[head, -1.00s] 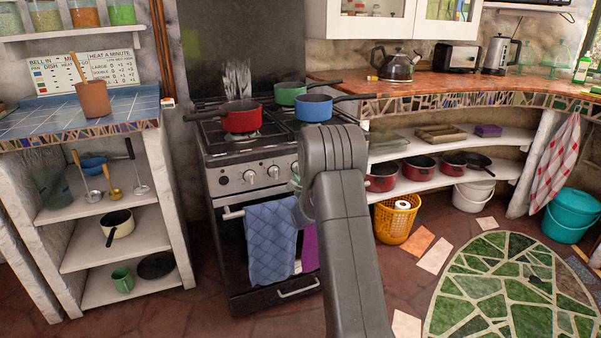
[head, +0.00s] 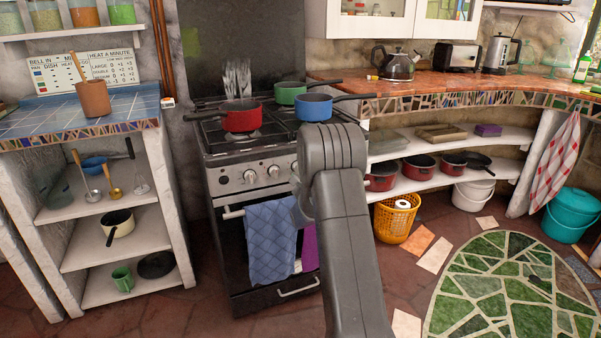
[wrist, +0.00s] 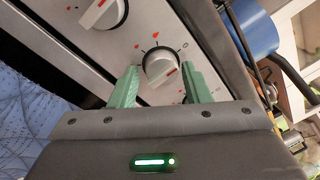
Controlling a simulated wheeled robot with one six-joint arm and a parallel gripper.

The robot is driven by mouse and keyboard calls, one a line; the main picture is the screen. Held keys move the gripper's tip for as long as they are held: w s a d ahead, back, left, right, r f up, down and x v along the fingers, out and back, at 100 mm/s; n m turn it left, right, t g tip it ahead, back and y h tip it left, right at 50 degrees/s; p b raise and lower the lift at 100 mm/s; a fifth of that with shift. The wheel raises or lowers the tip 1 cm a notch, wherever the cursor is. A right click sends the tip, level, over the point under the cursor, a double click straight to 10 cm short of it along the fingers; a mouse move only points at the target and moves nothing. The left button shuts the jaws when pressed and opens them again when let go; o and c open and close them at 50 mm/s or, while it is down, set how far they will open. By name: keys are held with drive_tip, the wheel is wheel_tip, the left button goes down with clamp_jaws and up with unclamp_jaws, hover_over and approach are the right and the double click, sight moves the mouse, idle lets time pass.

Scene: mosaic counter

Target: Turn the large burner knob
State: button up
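In the wrist view, a white round knob (wrist: 160,68) with a red mark on its grip bar shows on the pale stove panel, with small red marks around it. The green fingers of my gripper (wrist: 160,80) are apart, one on each side of this knob, with narrow gaps. I cannot tell how deep the tips reach. A second white knob (wrist: 104,10) sits up and left, cut by the frame edge and looking larger.
A red pan (head: 241,117), a green pan (head: 290,93) and a blue pan (head: 314,107) stand on the hob. A blue towel (head: 270,241) hangs on the oven handle below the panel. Shelves flank the stove. Floor at the right holds a green mosaic (head: 505,290).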

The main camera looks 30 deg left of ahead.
drive_tip(key=shift+o, duration=0.8)
drive_tip(key=shift+r, duration=0.1)
drive_tip(key=shift+s+d, duration=0.1)
drive_tip(key=shift+s, duration=0.05)
drive_tip(key=p+v, duration=0.1)
drive_tip(key=v, duration=1.2)
drive_tip(key=shift+d, duration=0.2)
drive_tip(key=shift+a, duration=0.1)
drive_tip(key=x, duration=1.3)
drive_tip(key=shift+a+b, duration=0.25)
drive_tip(key=shift+b, duration=0.2)
drive_tip(key=shift+d, duration=0.1)
